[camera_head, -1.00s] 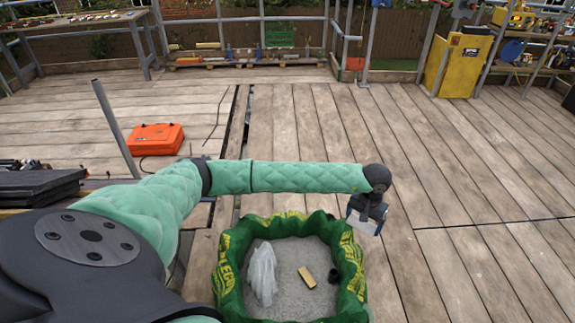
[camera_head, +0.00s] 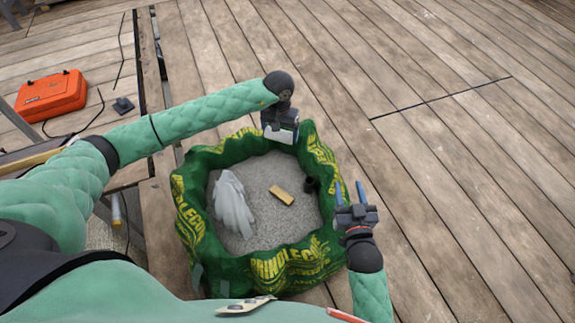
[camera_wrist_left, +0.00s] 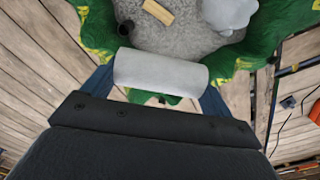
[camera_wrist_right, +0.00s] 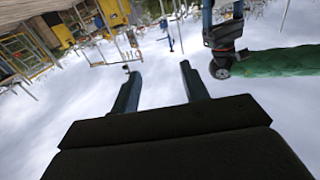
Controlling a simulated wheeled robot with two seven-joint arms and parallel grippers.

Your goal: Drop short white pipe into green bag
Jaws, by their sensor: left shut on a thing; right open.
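The short white pipe (camera_wrist_left: 160,72) is held crosswise between the fingers of my left gripper (camera_wrist_left: 160,92). In the head view the pipe (camera_head: 283,136) shows below my left gripper (camera_head: 281,125), at the far rim of the green bag (camera_head: 190,215). The bag is open at the top, with yellow lettering and a grey granular filling; it also shows in the left wrist view (camera_wrist_left: 100,25). My right gripper (camera_head: 350,190) is open and empty, just right of the bag. The right wrist view shows its two fingers apart (camera_wrist_right: 160,88).
Inside the bag lie a whitish glove-like item (camera_head: 232,205), a small tan block (camera_head: 282,195) and a dark cylindrical piece (camera_head: 310,185). An orange case (camera_head: 52,95) stands at the upper left. The wooden deck (camera_head: 450,170) to the right is clear.

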